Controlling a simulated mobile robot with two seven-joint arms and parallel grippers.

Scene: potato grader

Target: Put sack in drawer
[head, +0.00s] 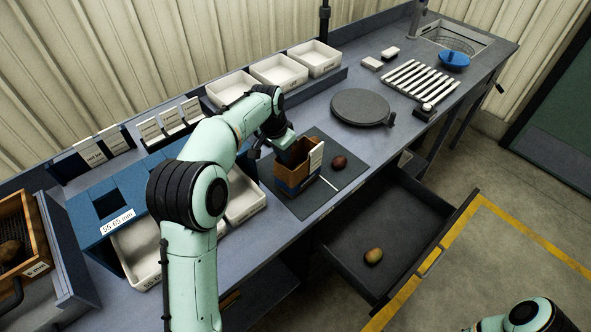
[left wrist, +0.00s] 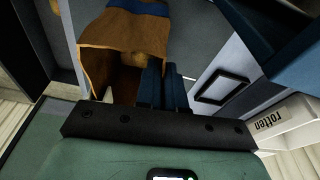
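The brown paper sack (head: 291,184) with a blue band and a white label stands open-topped on a dark mat on the bench. My left gripper (head: 282,146) is at its back left rim. In the left wrist view the sack (left wrist: 125,32) shows close up, and the left fingers (left wrist: 163,88) are close together on its edge; the contact is partly hidden. The drawer (head: 345,243) under the bench is pulled open, with one potato (head: 373,256) inside. My right gripper is out of view; only part of that arm shows at the bottom right.
A dark reddish potato (head: 339,162) lies on the mat (head: 318,205) beside the sack. A round black plate (head: 361,107) and white slatted rack (head: 420,79) stand farther right. White trays (head: 230,87) line the back. The drawer's floor is mostly clear.

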